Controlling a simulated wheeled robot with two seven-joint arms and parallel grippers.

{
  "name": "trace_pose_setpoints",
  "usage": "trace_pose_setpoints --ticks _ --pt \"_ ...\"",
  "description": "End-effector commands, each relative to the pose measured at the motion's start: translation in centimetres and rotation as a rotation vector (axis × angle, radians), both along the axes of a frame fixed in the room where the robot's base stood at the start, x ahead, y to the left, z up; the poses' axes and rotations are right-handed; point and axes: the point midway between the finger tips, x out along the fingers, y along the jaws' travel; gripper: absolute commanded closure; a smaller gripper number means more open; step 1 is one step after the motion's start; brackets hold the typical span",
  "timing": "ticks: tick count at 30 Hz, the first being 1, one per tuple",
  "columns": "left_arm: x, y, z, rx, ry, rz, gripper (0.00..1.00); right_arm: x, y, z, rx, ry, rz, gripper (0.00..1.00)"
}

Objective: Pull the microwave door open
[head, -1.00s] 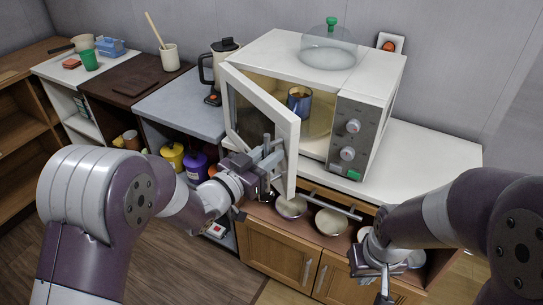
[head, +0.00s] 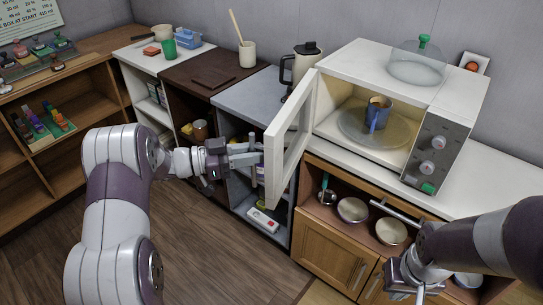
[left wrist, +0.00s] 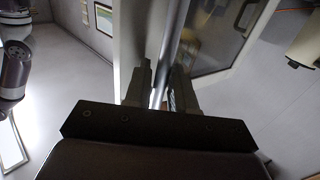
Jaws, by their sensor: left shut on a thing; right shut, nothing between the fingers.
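The white microwave (head: 384,65) stands on the counter with its door (head: 281,144) swung wide open to the left. My left gripper (head: 256,154) is shut on the door handle, a grey bar that shows between the fingers in the left wrist view (left wrist: 171,50). In the head view the gripper hides most of the handle. A blue mug (head: 377,115) stands on the glass turntable (head: 352,128) inside the lit cavity. My right gripper (head: 406,294) is shut and empty, low at the front right near the cabinet.
A kettle (head: 303,66) stands behind the door. A clear dome with a green knob (head: 418,65) sits on top of the microwave. Below the counter are bowls (head: 352,210) on a shelf and wooden cabinet doors (head: 330,253). The floor at the front left is clear.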

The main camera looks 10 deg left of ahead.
Motion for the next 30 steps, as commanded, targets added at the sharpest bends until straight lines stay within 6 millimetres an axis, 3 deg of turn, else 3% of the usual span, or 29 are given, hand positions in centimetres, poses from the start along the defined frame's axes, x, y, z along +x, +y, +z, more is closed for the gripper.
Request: trace_pose_setpoints --ticks 9,23,24,25,30 --pt "1.1 2.3 0.3 -0.001 -0.006 0.004 1.0 0.0 0.0 0.3 0.0 0.0 0.0 1.0" --pt "1.3 2.5 0.5 -0.001 -0.01 0.005 1.0 0.0 0.0 0.4 0.0 0.0 0.0 1.0" --pt "1.3 2.5 0.5 -0.001 -0.011 0.005 0.68 0.0 0.0 0.4 0.0 0.0 0.0 1.0" --pt "1.3 2.5 0.4 -0.001 -0.01 0.004 0.63 0.0 0.0 0.4 0.0 0.0 0.0 1.0" --pt "1.2 2.5 0.3 -0.001 -0.007 0.003 0.63 0.0 0.0 0.4 0.0 0.0 0.0 1.0"
